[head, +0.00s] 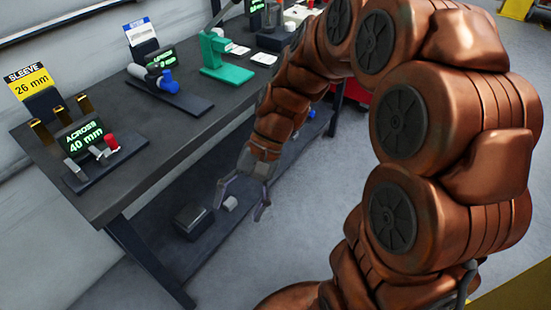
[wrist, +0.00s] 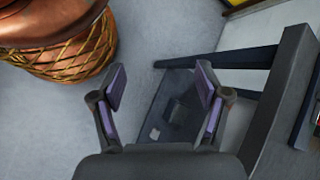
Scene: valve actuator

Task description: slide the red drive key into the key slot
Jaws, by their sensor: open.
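My gripper (head: 241,203) hangs in front of the workbench, at about the height of its lower shelf in the head view. In the wrist view its two purple-padded fingers (wrist: 161,72) are spread wide with nothing between the pads. No red drive key or key slot can be made out with certainty. A small red part (head: 111,141) stands on a dark base on the bench top, beside a sign reading "ACROSS 40 mm". I cannot tell whether it is the key.
The dark bench (head: 120,172) carries a "SLEEVE 26 mm" sign (head: 30,82), a blue-ended device (head: 167,82) and a green stand (head: 222,62). The lower shelf (wrist: 150,110) holds a dark box (head: 193,221) and a small pale block (head: 230,203). Open floor (head: 310,190) lies right of the bench.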

